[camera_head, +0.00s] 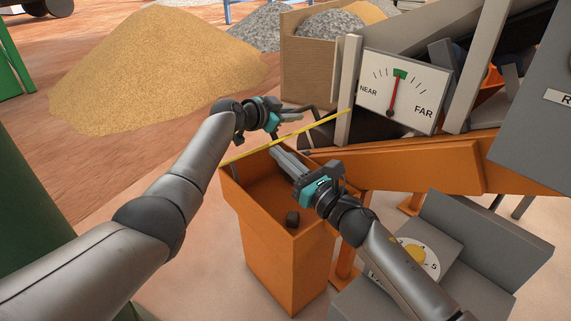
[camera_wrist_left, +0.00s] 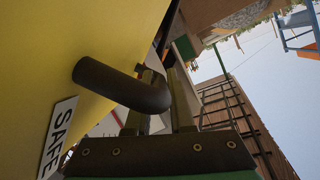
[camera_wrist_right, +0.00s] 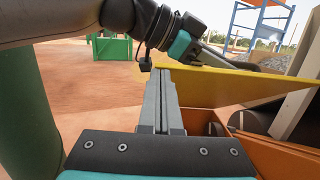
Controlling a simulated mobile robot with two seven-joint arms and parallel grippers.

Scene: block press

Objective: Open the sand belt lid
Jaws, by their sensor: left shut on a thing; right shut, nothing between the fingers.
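The yellow lid (camera_head: 300,131) stands raised, edge-on, over the orange box (camera_head: 240,203); its box mouth is open. The lid's broad face shows in the right wrist view (camera_wrist_right: 250,86). My left gripper (camera_head: 275,131) is beyond the lid and shut on the handle. My right gripper (camera_head: 276,153) is shut and empty, over the box opening on the near side of the lid. In the right wrist view its fingertips (camera_wrist_right: 163,74) overlap the lid's edge; contact is unclear.
An orange chute (camera_head: 410,170) adjoins on the right, below a NEAR/FAR gauge (camera_head: 403,90). A grey panel with a yellow knob (camera_head: 414,254) is at lower right. A sand pile (camera_head: 155,70) lies behind.

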